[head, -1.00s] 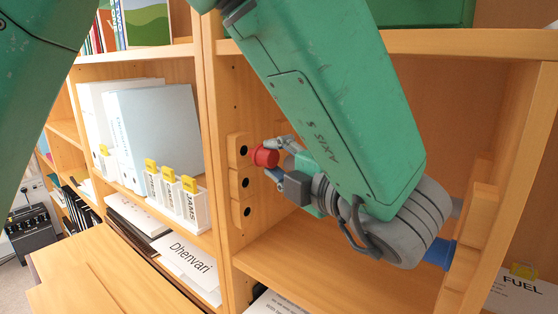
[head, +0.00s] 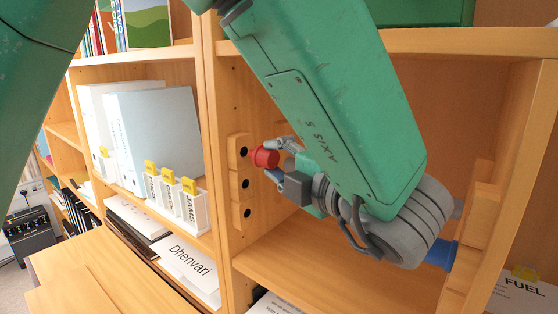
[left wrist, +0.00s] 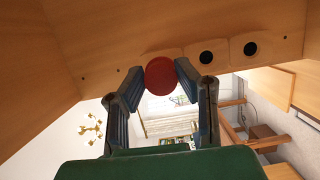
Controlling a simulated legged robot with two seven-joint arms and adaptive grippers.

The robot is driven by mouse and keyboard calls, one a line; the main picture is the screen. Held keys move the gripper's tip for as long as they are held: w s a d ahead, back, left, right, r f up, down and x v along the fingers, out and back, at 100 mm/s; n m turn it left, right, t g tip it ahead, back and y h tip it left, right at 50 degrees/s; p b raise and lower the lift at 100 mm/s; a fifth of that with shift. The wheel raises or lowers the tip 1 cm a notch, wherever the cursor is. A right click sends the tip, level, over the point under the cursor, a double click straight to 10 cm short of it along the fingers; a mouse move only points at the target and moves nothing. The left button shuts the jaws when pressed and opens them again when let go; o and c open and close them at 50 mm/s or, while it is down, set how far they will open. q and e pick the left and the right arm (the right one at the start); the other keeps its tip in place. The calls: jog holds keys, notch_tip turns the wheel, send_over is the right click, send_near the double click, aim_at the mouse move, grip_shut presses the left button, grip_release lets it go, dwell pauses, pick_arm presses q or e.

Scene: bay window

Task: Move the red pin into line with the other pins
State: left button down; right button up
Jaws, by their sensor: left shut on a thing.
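The red pin (head: 265,158) is held between the fingertips of my left gripper (head: 279,161), shut on it. Its inner end points at the top hole of a wooden strip (head: 239,168) on the cubby's left wall. The dark top hole still shows beside the pin; I cannot tell whether the tip has entered it. In the left wrist view the pin's round red end (left wrist: 160,77) sits between the fingers, and two empty holes show to its right. A blue pin (head: 440,254) sits low at the right strip (head: 479,216), partly hidden by my wrist. My right gripper is out of view.
The cubby floor (head: 310,272) below my wrist is clear. A divider edge (head: 208,150) stands close left of the strip. Beyond it are binders (head: 160,125) and white holders with yellow tags (head: 180,200). A shelf board (head: 470,42) crosses above.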

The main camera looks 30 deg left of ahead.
aim_at(271, 161)
pick_arm(q)
jog(key=shift+b, duration=0.3)
jog(key=shift+w+a+b, duration=0.1)
jog(key=shift+a+b, duration=0.4)
jog(key=shift+a, duration=1.1)
jog(key=c, duration=1.1)
grip_release()
jog(key=shift+c, duration=0.2)
jog(key=shift+d, duration=0.1)
jog(key=shift+d, duration=0.25)
jog(key=v, duration=1.1)
jog(key=shift+d, duration=0.3)
jog(key=shift+a, duration=0.15)
